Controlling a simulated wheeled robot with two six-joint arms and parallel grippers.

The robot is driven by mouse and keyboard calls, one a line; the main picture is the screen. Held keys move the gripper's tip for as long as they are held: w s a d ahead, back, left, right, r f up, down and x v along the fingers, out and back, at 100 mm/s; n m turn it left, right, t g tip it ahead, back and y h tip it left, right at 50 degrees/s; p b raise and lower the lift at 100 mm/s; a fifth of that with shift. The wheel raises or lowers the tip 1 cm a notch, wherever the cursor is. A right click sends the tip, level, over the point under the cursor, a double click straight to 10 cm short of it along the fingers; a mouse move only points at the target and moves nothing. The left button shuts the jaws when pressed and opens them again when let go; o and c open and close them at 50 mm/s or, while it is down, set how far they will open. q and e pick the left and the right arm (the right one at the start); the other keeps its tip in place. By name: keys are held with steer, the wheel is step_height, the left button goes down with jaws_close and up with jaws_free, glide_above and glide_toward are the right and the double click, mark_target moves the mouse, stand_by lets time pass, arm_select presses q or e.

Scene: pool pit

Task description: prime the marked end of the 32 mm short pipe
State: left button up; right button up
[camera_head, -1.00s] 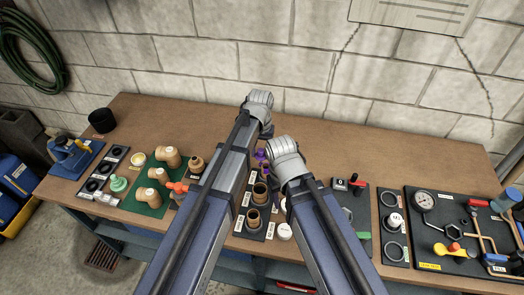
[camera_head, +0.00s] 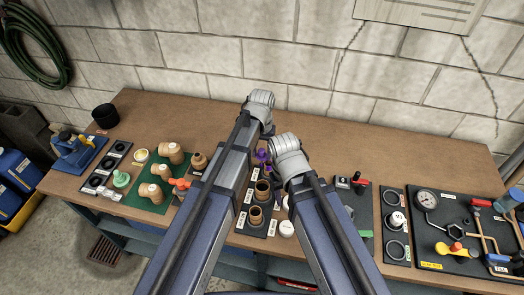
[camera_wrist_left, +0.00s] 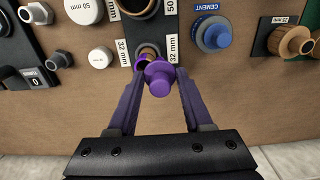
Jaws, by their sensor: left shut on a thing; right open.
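In the left wrist view my left gripper (camera_wrist_left: 159,80) is shut on a purple capped piece (camera_wrist_left: 160,82), which looks like the primer dauber. The piece is right beside the open brown end of a pipe (camera_wrist_left: 148,50) in a dark holder labelled 32 mm, and overlaps it. I cannot tell whether they touch, and no end mark can be made out. In the head view purple parts (camera_head: 262,157) show between my arms; the left jaws are hidden behind the arm. My right gripper (camera_head: 288,160) is close by on the right, its fingertips hidden.
A blue cement pot (camera_wrist_left: 213,35) stands beside the pipe holder. Brown fittings (camera_head: 169,153) lie on a green mat at the left. A gauge board (camera_head: 455,235) fills the right end.

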arm_select(q)
steer(key=shift+s, duration=0.4)
steer(key=shift+s+d, duration=0.1)
steer(key=shift+s, duration=0.1)
steer(key=shift+s+d, duration=0.25)
steer(key=shift+s, duration=0.05)
steer(key=shift+s+d, duration=0.15)
steer(key=shift+d, duration=0.05)
stand_by(0.3)
steer(key=shift+s+d, duration=0.15)
steer(key=shift+d, duration=0.15)
steer(key=shift+s+d, duration=0.1)
steer(key=shift+d, duration=0.15)
steer(key=shift+d, duration=0.6)
